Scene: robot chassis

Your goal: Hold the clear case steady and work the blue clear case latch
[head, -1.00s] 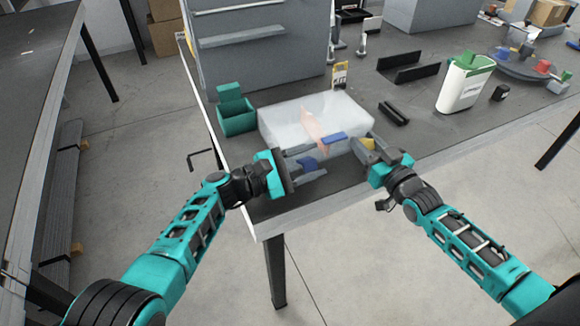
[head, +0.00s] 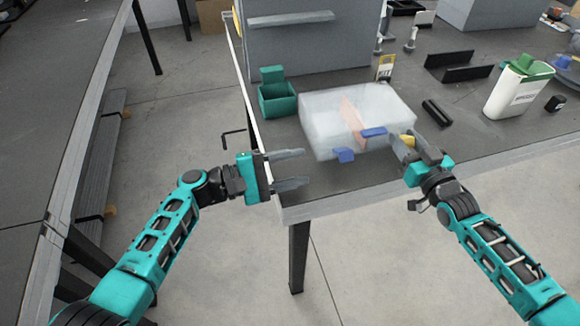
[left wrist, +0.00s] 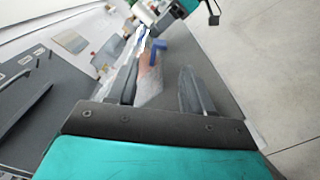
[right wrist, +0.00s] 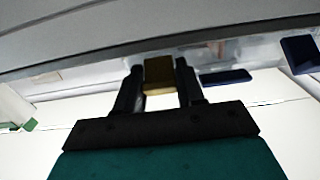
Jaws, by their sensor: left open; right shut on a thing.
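The clear case (head: 330,108) is a frosty see-through box near the table's front edge, with a pinkish shape showing inside. Two blue latches sit along its front: one at the left (head: 344,155) that juts out low, and one further right (head: 374,132) lying flatter near the top edge. My left gripper (head: 305,167) is open and empty, left of the left latch and apart from it. My right gripper (head: 412,148) is shut on a yellow block (head: 408,141) at the case's right front corner; the block also shows between the fingers in the right wrist view (right wrist: 158,72).
A green open bin (head: 278,98) stands left of the case, by a large grey box (head: 310,40). Black brackets (head: 458,68), a dark bar (head: 437,113) and a white container with a green lid (head: 518,90) lie to the right. The table's front left corner is bare.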

